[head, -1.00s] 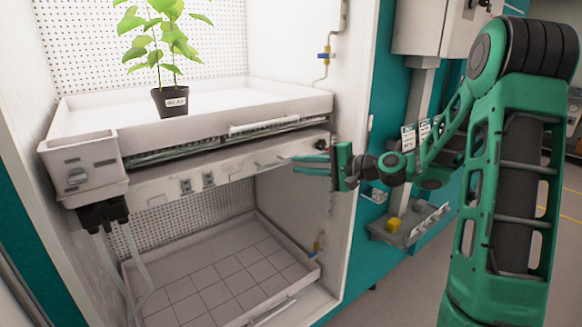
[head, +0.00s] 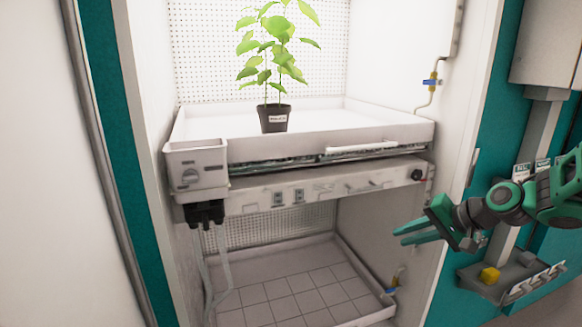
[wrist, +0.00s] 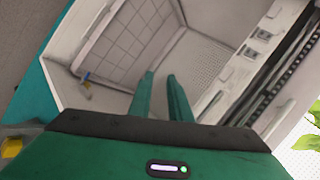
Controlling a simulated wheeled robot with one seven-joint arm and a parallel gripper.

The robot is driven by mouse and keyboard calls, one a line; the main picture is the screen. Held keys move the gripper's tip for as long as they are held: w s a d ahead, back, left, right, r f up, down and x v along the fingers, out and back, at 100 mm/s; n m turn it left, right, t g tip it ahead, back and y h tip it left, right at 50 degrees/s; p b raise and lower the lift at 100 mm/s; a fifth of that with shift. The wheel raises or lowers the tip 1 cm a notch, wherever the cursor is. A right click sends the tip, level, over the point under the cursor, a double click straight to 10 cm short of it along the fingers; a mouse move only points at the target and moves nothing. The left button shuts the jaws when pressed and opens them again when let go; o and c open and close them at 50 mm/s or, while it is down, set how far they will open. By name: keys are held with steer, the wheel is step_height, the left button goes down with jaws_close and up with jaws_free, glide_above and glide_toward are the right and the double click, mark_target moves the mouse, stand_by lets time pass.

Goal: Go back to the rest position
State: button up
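My gripper (head: 416,233) is at the right of the head view, in front of the chamber's right wall, its green fingers pointing left. In the wrist view its two fingers (wrist: 161,98) stand a little apart with nothing between them. It touches nothing that I can see. A potted plant (head: 275,117) with green leaves and a labelled black pot stands upright on the white upper tray (head: 385,134) of the chamber.
The lower compartment holds a tiled tray (head: 300,292). A grey box (head: 196,167) with tubes hangs at the shelf's left front. A wall holder (head: 520,278) with a yellow block (head: 490,275) is below my arm. The chamber's right wall is close to my gripper.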

steer(key=s+d+g+h, duration=0.2)
steer(key=s+d, duration=0.1)
steer(key=s, duration=0.8)
steer(key=s+d+g+h, duration=0.2)
steer(key=s+d+g, duration=0.1)
steer(key=s, duration=0.8)
steer(key=s+d+g+h, duration=0.2)
steer(key=s+d, duration=0.2)
steer(key=s, duration=0.7)
steer(key=shift+s+f, duration=0.3)
steer(key=shift+s, duration=0.05)
steer(key=shift+w+g, duration=0.15)
steer(key=shift+g, duration=0.15)
steer(key=shift+w+f, duration=0.25)
steer(key=shift+w, duration=0.25)
